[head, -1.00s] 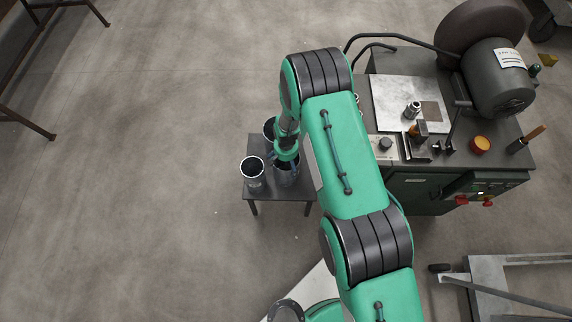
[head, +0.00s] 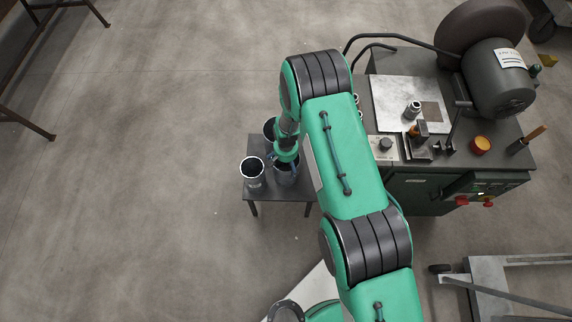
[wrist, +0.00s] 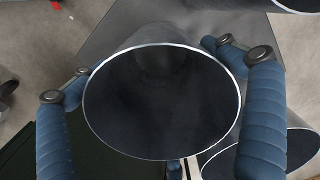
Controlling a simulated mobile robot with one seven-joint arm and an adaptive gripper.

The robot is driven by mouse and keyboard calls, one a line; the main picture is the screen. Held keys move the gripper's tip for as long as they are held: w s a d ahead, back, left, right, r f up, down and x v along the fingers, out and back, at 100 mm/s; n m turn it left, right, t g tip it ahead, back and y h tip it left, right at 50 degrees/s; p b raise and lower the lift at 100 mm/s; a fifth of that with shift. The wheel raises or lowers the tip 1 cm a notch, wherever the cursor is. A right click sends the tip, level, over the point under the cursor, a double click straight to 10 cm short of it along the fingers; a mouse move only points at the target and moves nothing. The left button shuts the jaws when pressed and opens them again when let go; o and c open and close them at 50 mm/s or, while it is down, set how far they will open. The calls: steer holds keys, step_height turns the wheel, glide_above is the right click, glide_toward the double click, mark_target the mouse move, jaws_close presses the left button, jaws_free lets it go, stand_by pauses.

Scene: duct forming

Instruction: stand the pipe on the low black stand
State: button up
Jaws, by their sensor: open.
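Three metal pipes stand upright on the low black stand (head: 258,209). One pipe (head: 286,173) is under my gripper (head: 287,160), partly hidden by it in the head view. In the wrist view this pipe (wrist: 162,152) shows its round open mouth between the blue fingers of my gripper (wrist: 160,95). The fingers are spread on both sides of the rim, and the gripper is open. A second pipe (head: 253,174) stands to the left, and a third pipe (head: 269,130) stands behind, partly hidden by my wrist.
A dark machine bench (head: 450,160) with a large motor (head: 500,78) stands to the right of my arm. Small parts and a pale plate (head: 395,95) lie on it. The concrete floor left of the stand is clear.

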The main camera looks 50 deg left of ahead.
step_height(320, 180, up, 12)
steer(key=p, duration=0.2)
steer(key=shift+p, duration=0.4)
steer(key=shift+r, duration=0.1)
stand_by(1.0)
